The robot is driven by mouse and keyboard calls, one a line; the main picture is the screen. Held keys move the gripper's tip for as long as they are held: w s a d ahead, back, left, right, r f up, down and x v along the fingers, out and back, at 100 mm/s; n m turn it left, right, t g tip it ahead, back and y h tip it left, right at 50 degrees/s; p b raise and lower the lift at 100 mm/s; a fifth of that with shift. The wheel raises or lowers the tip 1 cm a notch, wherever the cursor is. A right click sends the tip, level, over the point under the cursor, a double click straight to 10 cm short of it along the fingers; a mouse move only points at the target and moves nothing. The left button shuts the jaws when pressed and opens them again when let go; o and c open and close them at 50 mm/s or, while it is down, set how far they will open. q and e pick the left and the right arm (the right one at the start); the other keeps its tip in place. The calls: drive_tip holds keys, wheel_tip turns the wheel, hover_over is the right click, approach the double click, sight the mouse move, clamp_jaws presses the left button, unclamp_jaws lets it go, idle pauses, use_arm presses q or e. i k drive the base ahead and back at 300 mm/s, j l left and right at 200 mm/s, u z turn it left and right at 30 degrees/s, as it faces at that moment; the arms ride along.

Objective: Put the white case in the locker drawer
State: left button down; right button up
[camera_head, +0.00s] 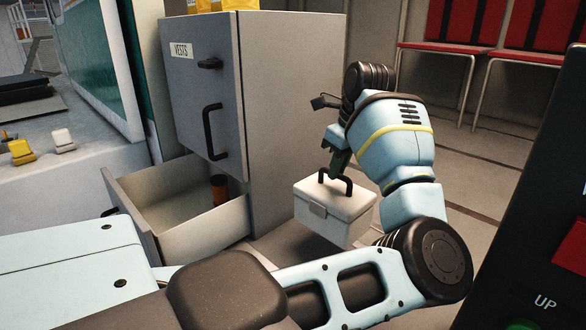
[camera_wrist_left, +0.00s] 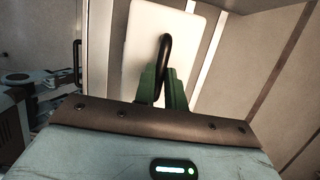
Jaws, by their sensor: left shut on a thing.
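The white case (camera_head: 335,214) hangs by its black handle from my left gripper (camera_head: 338,168), to the right of the grey locker. The left gripper is shut on the handle. In the left wrist view the green fingers (camera_wrist_left: 162,88) close around the handle, with the white case top (camera_wrist_left: 142,40) beyond them. The locker (camera_head: 277,110) has its bottom drawer (camera_head: 208,228) pulled open. A dark orange cylinder (camera_head: 219,190) stands inside the drawer near its back right corner. The case is apart from the drawer. My right gripper is not in view.
A closed door labelled VESTS (camera_head: 200,95) with black handles is above the drawer. Red chairs (camera_head: 450,55) stand at the back right. A dark panel with an UP label (camera_head: 535,220) is at the right edge. Yellow and white items (camera_head: 62,140) sit at left.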

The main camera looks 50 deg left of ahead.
sight(176, 217)
drive_tip(key=k+u, duration=0.4)
drive_tip(key=k, duration=0.75)
drive_tip(key=k+j, duration=0.1)
drive_tip(key=j, duration=0.25)
drive_tip(key=k+j, duration=0.15)
drive_tip(key=j, duration=0.25)
drive_tip(key=k+j, duration=0.1)
drive_tip(key=j, duration=0.25)
drive_tip(key=k+j, duration=0.1)
drive_tip(key=j, duration=0.25)
drive_tip(key=k+j, duration=0.15)
drive_tip(key=j, duration=0.25)
drive_tip(key=i, duration=0.3)
